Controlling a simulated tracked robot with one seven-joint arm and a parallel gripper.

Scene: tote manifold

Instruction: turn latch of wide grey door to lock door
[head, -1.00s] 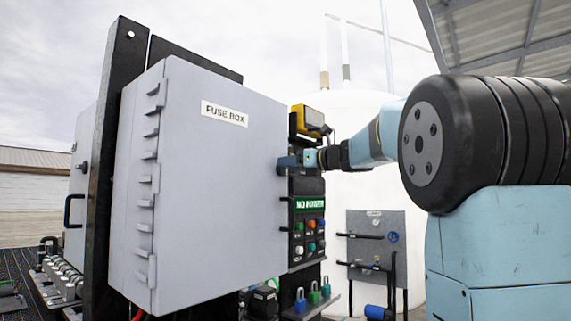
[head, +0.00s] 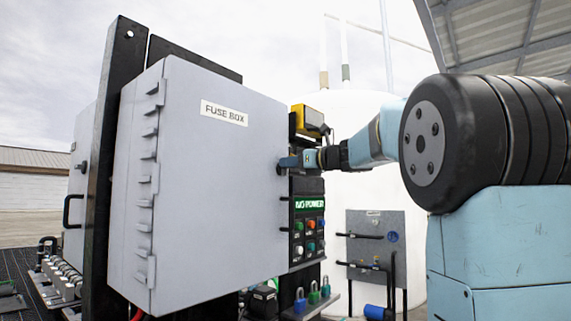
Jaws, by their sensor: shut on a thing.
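The wide grey door (head: 215,185) of the fuse box fills the middle of the head view, with a "FUSE BOX" label near its top and hinges down its left side. It looks closed, or nearly so. My gripper (head: 287,163) is at the door's right edge, a little above mid-height. It is shut on the latch, which is mostly hidden by the fingers, so I cannot tell which way the latch is turned.
A black panel (head: 308,186) with coloured buttons and a "NO POWER" sign stands just right of the door. A yellow lamp (head: 306,118) is above it. A grey board (head: 368,243) with pipes and a white tank (head: 350,120) are behind.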

